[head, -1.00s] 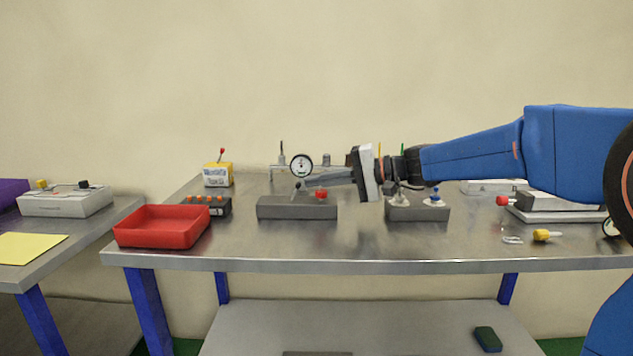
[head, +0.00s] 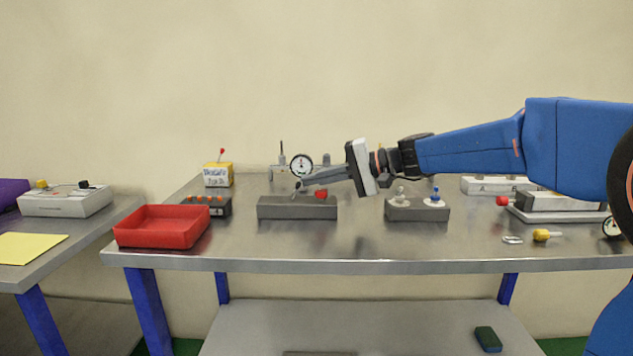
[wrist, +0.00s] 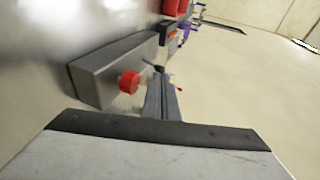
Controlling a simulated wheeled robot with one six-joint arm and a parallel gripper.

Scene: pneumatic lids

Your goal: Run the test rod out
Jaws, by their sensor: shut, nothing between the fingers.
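A grey valve block (head: 297,208) with a red knob (head: 321,193) sits near the middle of the table. The block (wrist: 108,72) and its red knob (wrist: 129,82) also show in the wrist view. My gripper (head: 300,185) is shut and empty, its fingertips over the block's top, left of the red knob. In the wrist view its fingers (wrist: 160,76) lie beside the knob, by a small dark part; I cannot tell whether they touch it. At the right, a grey cylinder-like unit (head: 555,202) with a red end (head: 503,201) lies on a pale base.
A second grey block (head: 418,212) carries a white and a blue toggle. A dial gauge (head: 301,164) stands behind the first block. A red tray (head: 163,240) is at the left front. A yellow-headed part (head: 541,235) lies at right. The table's front middle is clear.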

